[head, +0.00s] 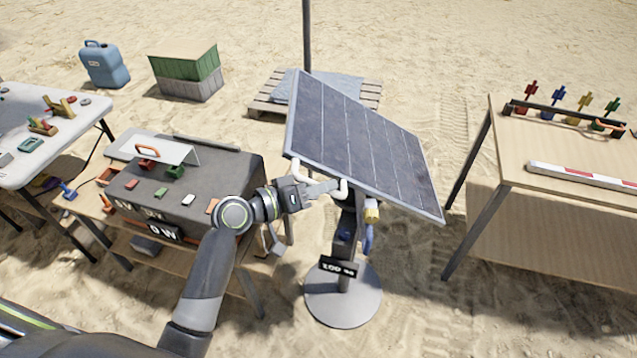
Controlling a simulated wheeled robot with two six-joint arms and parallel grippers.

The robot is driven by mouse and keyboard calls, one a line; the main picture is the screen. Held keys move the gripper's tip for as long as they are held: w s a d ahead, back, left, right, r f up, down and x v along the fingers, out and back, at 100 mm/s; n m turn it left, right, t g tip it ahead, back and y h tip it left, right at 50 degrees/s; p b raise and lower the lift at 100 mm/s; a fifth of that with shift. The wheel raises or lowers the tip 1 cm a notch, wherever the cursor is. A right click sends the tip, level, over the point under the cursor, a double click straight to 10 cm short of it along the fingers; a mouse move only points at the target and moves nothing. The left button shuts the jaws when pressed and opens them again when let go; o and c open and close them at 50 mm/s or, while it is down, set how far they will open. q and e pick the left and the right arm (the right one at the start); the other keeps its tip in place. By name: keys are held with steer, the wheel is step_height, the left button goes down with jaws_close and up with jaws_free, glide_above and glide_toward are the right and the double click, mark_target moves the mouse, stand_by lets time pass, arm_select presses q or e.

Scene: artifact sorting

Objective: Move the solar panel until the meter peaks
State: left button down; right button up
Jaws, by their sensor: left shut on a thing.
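The solar panel (368,137) is a dark, tilted panel with a pale frame, mounted on a post with a round grey base (343,308). A white handle (344,190) sits at its lower left edge. My left gripper (334,187) is shut on the handle. A small black display (338,267) is fixed low on the post; its figures are too small to read surely. Another black display (164,231), seemingly reading "0 W", hangs on the front of the dark-topped table at left. My right gripper is out of view.
The dark-topped table (215,165) with small coloured pieces stands left of the panel. A white table (68,130) is farther left. A wooden table (560,150) with coloured pieces and a striped bar (585,175) stands right. A pallet (268,103) lies behind. Sand is open in front.

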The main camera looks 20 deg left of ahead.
arm_select(q)
steer(key=c, duration=1.4)
jaws_free()
steer(key=shift+c, duration=0.2)
steer(key=b+v, duration=0.5)
steer(key=v, duration=1.2)
steer(key=shift+a, duration=0.15)
steer(key=shift+s+f, duration=0.1)
